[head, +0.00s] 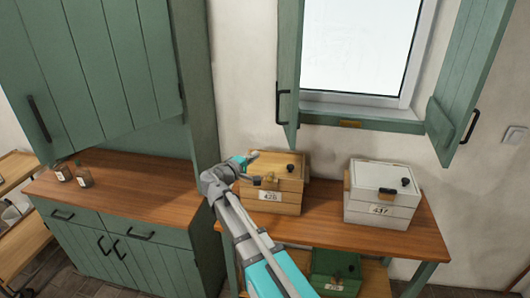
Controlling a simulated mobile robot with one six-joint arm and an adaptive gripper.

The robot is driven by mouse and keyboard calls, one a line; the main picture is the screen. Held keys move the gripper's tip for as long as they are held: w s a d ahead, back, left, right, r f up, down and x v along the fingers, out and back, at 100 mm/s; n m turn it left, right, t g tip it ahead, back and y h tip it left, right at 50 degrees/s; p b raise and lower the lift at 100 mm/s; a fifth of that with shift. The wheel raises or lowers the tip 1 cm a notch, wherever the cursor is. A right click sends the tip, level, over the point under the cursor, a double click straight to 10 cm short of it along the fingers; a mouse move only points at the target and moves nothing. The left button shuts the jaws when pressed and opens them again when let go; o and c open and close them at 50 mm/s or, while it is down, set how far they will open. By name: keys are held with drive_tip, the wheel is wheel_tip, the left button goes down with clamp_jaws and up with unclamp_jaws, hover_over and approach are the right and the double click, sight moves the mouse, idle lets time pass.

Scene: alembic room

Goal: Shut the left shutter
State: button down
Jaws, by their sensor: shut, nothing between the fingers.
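The left shutter (291,55) is green and stands open, swung out from the window (362,45) and seen nearly edge-on. Its black handle (281,107) is on the side facing left. The right shutter (468,75) also stands open, angled out to the right, with a black handle (469,127). My gripper (252,157) is shut and empty, in front of the wooden box in the picture. It is below and left of the left shutter's lower end, apart from the handle. My wrist hides part of the box's left side.
A wooden box (287,205) labelled 426 and a white box (385,208) stand on a wooden-topped table (335,236) under the window. A green box (335,268) sits below. A tall green cabinet (110,60) with a counter (120,195) stands at left, bottles on it.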

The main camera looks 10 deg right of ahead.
drive_tip(key=s+d+x, duration=0.2)
drive_tip(key=x, duration=1)
drive_tip(key=shift+d, duration=0.2)
